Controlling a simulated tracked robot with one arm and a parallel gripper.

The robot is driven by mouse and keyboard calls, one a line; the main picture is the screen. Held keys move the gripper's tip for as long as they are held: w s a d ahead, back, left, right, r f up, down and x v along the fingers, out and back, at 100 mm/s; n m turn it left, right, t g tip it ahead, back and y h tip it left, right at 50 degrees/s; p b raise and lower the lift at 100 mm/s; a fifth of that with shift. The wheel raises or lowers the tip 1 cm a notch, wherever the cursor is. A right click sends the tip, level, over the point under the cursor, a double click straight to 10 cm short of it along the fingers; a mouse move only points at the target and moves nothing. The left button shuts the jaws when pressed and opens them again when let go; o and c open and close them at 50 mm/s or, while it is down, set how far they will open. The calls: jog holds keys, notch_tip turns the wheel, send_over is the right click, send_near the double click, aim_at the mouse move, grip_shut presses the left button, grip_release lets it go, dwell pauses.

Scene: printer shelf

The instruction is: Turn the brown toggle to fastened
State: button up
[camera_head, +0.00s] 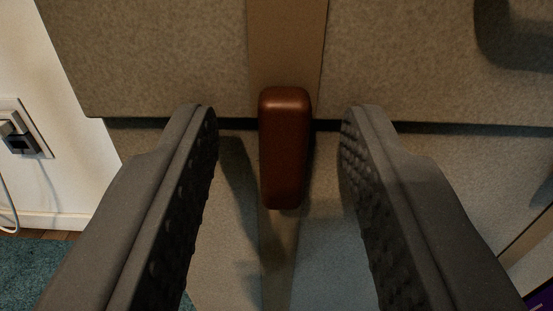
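The brown toggle (284,150) is a rounded, reddish-brown upright block in the middle of the view. It lies along a tan vertical strap (287,40) on a grey-beige fabric surface, across the dark horizontal gap between an upper and a lower panel. My gripper (275,115) is open. One finger is on each side of the toggle, with a visible space between each finger and it. The fingers have dark bumpy inner pads, and nothing is held between them. How close the fingertips are to the fabric is hard to tell.
The upper panel (150,60) overhangs the lower panel (430,170). A dark curved shape (515,40) sits at the upper right. At left are a white wall, an outlet with a plug (20,135) and cable, and a teal rug (35,270). A purple object (541,298) shows at lower right.

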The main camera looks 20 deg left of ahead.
jog(key=p+v, duration=0.4)
jog(key=v, duration=0.9)
jog(key=shift+s+d, duration=0.15)
jog(key=shift+s, duration=0.2)
